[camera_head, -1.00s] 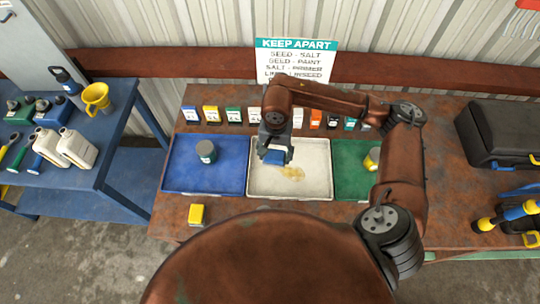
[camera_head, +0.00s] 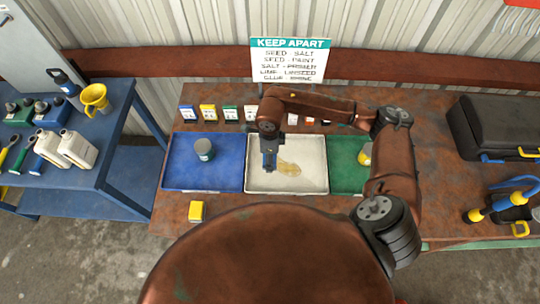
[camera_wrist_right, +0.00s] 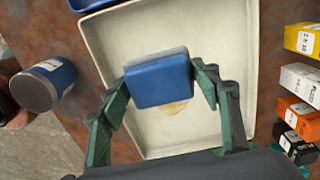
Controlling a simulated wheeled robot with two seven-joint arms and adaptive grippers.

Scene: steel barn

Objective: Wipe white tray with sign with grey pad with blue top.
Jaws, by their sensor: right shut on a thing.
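The white tray (camera_head: 315,181) lies on the rusty workbench, between a blue tray and a green tray. A yellowish-brown smear (camera_head: 289,169) is on its floor, near the middle. The KEEP APART sign (camera_head: 290,60) stands behind it. My right gripper (camera_head: 269,161) is over the left part of the white tray, just left of the smear. In the wrist view it is shut on the pad (camera_wrist_right: 158,80), whose blue top faces the camera. The pad's grey underside is mostly hidden, and it covers part of the smear there. I cannot tell whether it touches the tray. My left gripper is out of view.
The blue tray (camera_head: 180,178) holds a grey-green can (camera_head: 204,149). The green tray (camera_head: 345,180) holds a yellow item (camera_head: 366,154), partly behind my arm. Small labelled boxes line the back. A yellow box (camera_head: 197,211) stands in front. A black case (camera_head: 510,125) is at right.

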